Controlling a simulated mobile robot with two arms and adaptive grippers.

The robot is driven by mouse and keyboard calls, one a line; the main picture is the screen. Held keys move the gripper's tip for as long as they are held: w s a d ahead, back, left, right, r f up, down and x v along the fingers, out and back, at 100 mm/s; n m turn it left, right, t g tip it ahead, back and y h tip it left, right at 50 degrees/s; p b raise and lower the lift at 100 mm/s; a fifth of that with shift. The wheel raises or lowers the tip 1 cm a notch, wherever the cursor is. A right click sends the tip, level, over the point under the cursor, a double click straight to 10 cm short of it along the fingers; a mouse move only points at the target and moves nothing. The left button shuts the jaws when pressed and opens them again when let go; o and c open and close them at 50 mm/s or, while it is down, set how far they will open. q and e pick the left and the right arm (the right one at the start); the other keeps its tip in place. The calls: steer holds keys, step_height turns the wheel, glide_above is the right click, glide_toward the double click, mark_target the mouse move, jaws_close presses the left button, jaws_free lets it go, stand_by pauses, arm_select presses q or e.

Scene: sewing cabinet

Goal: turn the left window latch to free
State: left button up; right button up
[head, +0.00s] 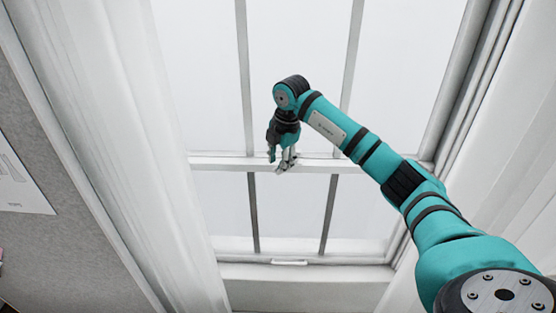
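The sash window has a white horizontal meeting rail (225,163) across its middle. My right gripper (282,162) reaches in from the right and points down at this rail, left of its middle. Its fingertips overlap the rail in the picture. I cannot tell whether they touch anything, or whether they are open or shut. I cannot make out a left latch; any latch at that spot is hidden by or blends with the grey fingers. My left gripper is not in view.
White curtains hang at the left (130,150) and right (515,190) of the window. A pale sash lift (289,262) is on the bottom rail above the sill (300,295). A grey wall with a paper sheet (22,185) is at far left.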

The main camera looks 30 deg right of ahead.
steer(key=shift+w+f, duration=0.1)
steer(key=shift+f, duration=0.45)
jaws_close()
